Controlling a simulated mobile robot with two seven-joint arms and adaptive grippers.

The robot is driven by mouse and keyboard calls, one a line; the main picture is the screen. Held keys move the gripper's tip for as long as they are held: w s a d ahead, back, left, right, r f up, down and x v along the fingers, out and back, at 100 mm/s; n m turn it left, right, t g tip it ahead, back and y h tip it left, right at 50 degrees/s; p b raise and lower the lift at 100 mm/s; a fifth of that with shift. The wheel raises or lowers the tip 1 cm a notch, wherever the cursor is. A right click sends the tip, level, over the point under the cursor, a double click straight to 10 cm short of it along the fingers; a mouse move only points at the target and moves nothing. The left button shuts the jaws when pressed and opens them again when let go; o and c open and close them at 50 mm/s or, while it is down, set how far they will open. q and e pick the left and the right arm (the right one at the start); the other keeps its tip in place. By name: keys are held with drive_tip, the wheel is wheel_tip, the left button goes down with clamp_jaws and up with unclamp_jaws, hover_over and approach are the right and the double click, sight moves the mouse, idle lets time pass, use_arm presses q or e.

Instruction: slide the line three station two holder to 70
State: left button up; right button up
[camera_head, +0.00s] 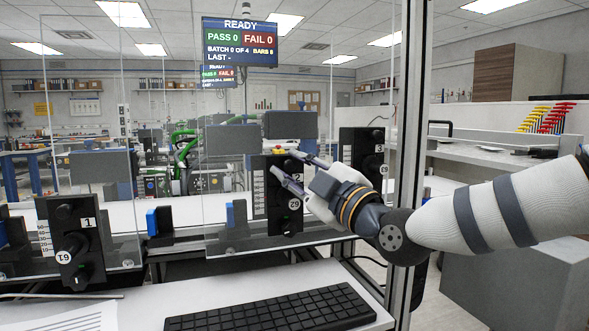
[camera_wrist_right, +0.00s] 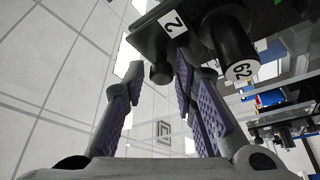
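The black station two holder (camera_head: 282,215) stands in the middle of the head view, with a round "62" tag (camera_head: 294,204) printed upside down and a white scale (camera_head: 258,192) at its left. In the right wrist view its black body (camera_wrist_right: 150,38) has a "2" label and a small black knob (camera_wrist_right: 160,73). My right gripper (camera_head: 285,163) is in front of the holder's upper part. Its fingers are apart, and in the wrist view (camera_wrist_right: 155,85) the small knob appears between their tips. Contact cannot be told. My left gripper is not in view.
Clear panels stand around the holders. A keyboard (camera_head: 270,308) lies on the front desk. An overhead screen (camera_head: 240,42) reads READY.

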drive_tip(key=v, duration=1.2)
drive_tip(key=shift+s, duration=0.1)
